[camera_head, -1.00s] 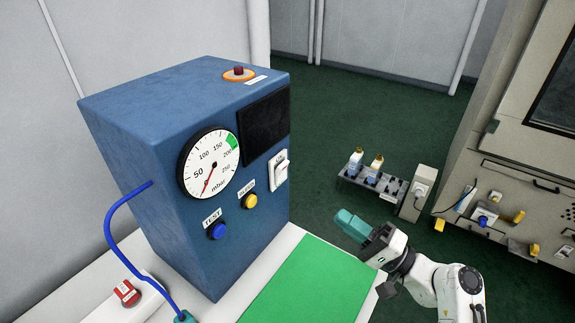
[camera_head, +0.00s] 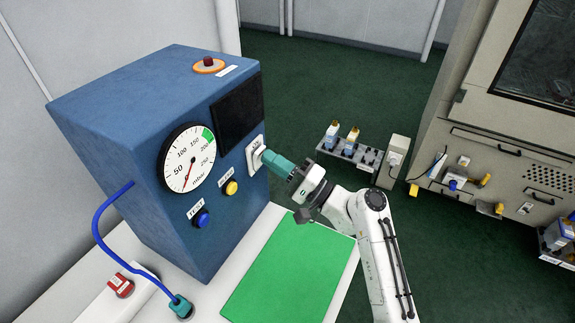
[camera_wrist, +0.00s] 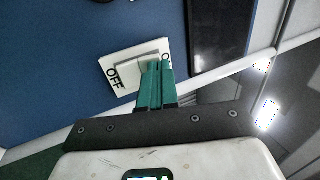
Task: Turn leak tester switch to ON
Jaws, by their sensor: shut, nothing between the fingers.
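The leak tester (camera_head: 130,130) is a blue box on the white bench, with a dial gauge, a dark screen and TEST and BLEED buttons. Its switch is a white rocker plate (camera_head: 254,154) on the right of the front face, below the screen. In the wrist view the switch (camera_wrist: 127,66) shows "OFF" at its left end; the label at its right end is mostly hidden by my fingers. My gripper (camera_head: 264,156) has green fingers, shut and empty. The fingertips (camera_wrist: 155,66) are at the rocker's right part, seemingly touching or very close; I cannot tell which.
A green mat (camera_head: 285,270) lies on the bench below my arm. A blue hose (camera_head: 97,220) runs from the tester's left side to a teal fitting. A red block (camera_head: 120,286) is at the lower left. A rack with bottles (camera_head: 348,150) stands behind my gripper.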

